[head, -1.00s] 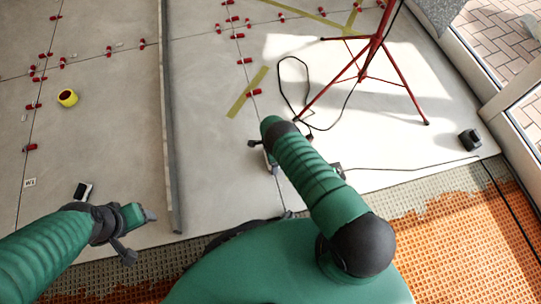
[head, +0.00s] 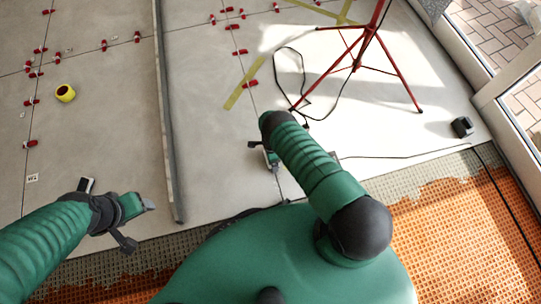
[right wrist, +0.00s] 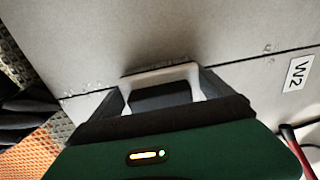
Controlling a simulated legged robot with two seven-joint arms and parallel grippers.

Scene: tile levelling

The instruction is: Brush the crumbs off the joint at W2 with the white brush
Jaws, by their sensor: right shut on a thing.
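In the right wrist view, the W2 label (right wrist: 297,73) lies on the grey tile at the right, beside a dark joint (right wrist: 240,86) running across the picture. Small crumbs (right wrist: 268,48) lie near the joint by the label, and more specks (right wrist: 68,95) at its left end. My right gripper (right wrist: 163,92) is shut on a white piece, apparently the white brush (right wrist: 160,74), held over the joint; whether it touches the tile I cannot tell. In the head view my right gripper (head: 268,157) is mostly hidden by its arm. My left gripper (head: 138,226) is open and empty.
A long grey straightedge (head: 166,120) lies between my arms. A red tripod (head: 357,60) with a black cable (head: 345,110) stands ahead right. Red clips, a yellow roll (head: 65,92) and a W1 label (head: 32,178) are on the left. Orange matting (head: 460,240) borders the tiles.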

